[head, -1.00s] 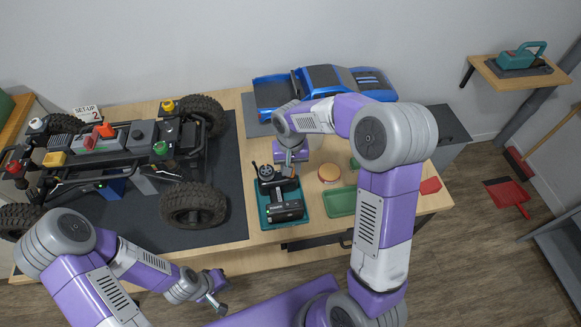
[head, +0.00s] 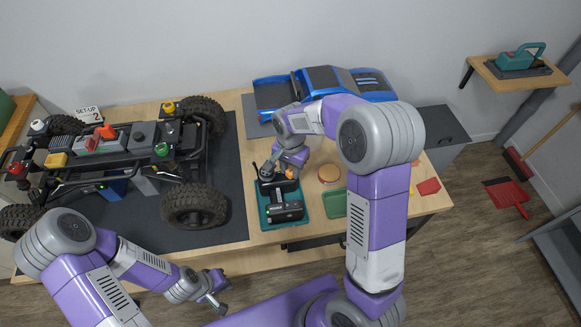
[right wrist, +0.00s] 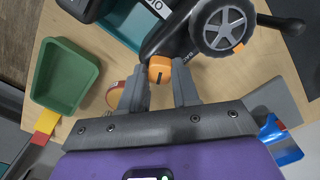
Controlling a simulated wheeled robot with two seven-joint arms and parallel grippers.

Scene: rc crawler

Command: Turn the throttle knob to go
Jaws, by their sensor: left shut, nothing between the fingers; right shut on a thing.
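The throttle knob (right wrist: 160,66) is small and orange with a dark mark line. It sits on the black radio transmitter (right wrist: 188,38), beside its grey spoked wheel (right wrist: 222,25). My right gripper (right wrist: 158,82) is shut on the knob, with a fingertip on each side of it. In the head view, the transmitter (head: 286,212) stands on a teal tray (head: 266,218), and my right gripper (head: 284,172) is at its far end, where the hand hides the knob. My left gripper (head: 217,300) is shut and empty in front of the table.
A large crawler chassis (head: 110,150) stands on a dark mat to the left. A blue truck body (head: 325,85) lies behind my right arm. A green tray (head: 335,204) and a round orange-topped item (head: 329,175) are right of the transmitter.

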